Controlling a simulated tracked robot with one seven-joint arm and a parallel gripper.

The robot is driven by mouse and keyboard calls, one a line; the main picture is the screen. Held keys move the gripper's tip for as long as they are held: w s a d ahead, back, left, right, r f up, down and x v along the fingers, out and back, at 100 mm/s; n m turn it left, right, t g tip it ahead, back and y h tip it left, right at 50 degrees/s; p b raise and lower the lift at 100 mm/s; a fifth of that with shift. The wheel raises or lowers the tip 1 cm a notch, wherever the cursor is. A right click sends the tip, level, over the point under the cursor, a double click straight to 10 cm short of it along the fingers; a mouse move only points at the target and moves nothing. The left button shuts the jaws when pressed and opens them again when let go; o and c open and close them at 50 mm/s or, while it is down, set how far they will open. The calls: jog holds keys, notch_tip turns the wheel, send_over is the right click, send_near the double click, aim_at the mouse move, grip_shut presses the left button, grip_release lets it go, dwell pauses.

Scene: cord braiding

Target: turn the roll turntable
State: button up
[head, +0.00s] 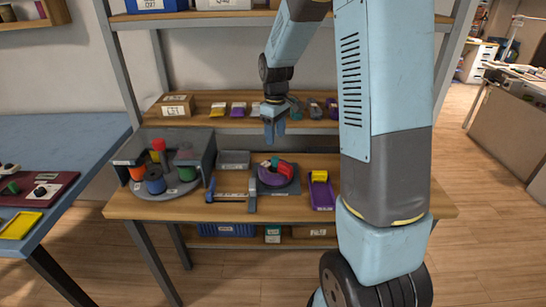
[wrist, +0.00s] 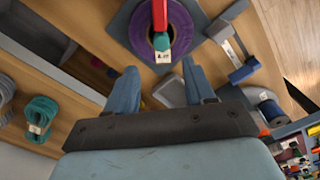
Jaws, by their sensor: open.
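The roll turntable (head: 172,191) is a grey disc on the left of the bench, partly under a grey housing (head: 205,150). It carries several coloured rolls, including an orange roll (head: 136,173), a blue roll (head: 155,183) and a green roll (head: 187,174). The housing hides its back. A blue roll (wrist: 270,110) also shows at the right of the wrist view. My gripper (head: 274,138) hangs above the bench, right of the turntable and apart from it. In the wrist view its blue fingers (wrist: 160,72) are spread, with nothing held between them.
A purple round piece (head: 270,180) with red and green parts on it stands right of the turntable; it also shows in the wrist view (wrist: 180,45). A grey and blue fixture (head: 250,192) lies between them. A shelf (head: 220,122) with small items runs behind.

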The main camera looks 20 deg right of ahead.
aim_at(274, 157)
notch_tip(274, 157, down, 9)
jog(key=shift+a+r, duration=0.1)
dwell(0.3)
jog(key=shift+c, duration=0.5)
jog(key=c, duration=0.9)
jog(key=shift+a, duration=0.25)
jog(key=shift+d, duration=0.15)
